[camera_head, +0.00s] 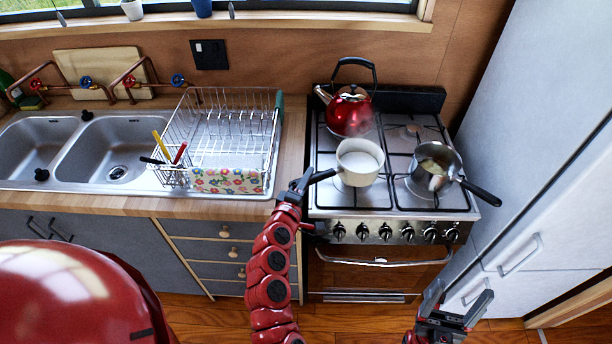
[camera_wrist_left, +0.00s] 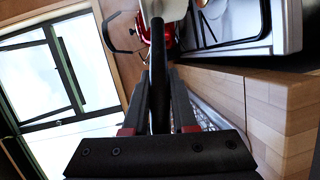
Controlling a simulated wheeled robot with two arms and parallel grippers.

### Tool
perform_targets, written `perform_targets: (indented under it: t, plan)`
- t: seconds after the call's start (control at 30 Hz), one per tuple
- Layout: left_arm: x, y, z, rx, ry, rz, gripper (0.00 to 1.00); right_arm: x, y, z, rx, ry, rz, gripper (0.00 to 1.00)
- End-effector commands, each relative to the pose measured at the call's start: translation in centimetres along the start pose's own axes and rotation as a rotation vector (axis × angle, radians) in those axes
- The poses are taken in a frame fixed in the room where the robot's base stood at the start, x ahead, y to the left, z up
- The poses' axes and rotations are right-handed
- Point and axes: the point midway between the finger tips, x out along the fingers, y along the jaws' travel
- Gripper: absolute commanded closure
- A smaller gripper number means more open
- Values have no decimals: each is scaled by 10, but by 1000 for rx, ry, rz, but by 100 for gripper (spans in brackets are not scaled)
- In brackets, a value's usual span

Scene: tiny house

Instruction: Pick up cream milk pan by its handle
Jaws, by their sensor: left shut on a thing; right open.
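The cream milk pan (camera_head: 358,163) is on the front left of the stove, with its black handle pointing left toward my left gripper. I cannot tell whether its base touches the grate. My left gripper (camera_head: 304,181) is shut on the end of the pan's handle. In the left wrist view the black handle (camera_wrist_left: 159,75) runs between the two fingers of the gripper (camera_wrist_left: 160,110), and part of the cream pan (camera_wrist_left: 165,9) shows at the top. My right gripper (camera_head: 452,318) is open and empty, low in front of the oven.
A red kettle (camera_head: 348,112) stands behind the cream pan. A steel saucepan (camera_head: 436,166) sits to its right, handle toward the front right. A white fridge (camera_head: 545,130) closes off the right side.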

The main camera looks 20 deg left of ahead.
Motion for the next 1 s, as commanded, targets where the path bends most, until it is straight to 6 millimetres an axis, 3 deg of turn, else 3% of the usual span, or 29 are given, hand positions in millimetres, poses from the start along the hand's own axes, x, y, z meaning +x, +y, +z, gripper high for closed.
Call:
perform_targets:
  t: [0.5, 1.0]
  plan:
    - [-66, 3, 39, -5, -3, 4, 100, -13, -1, 2, 0, 0, 0, 24]
    - [-104, 5, 60, -4, -2, 3, 100, -7, 0, 1, 0, 0, 0, 24]
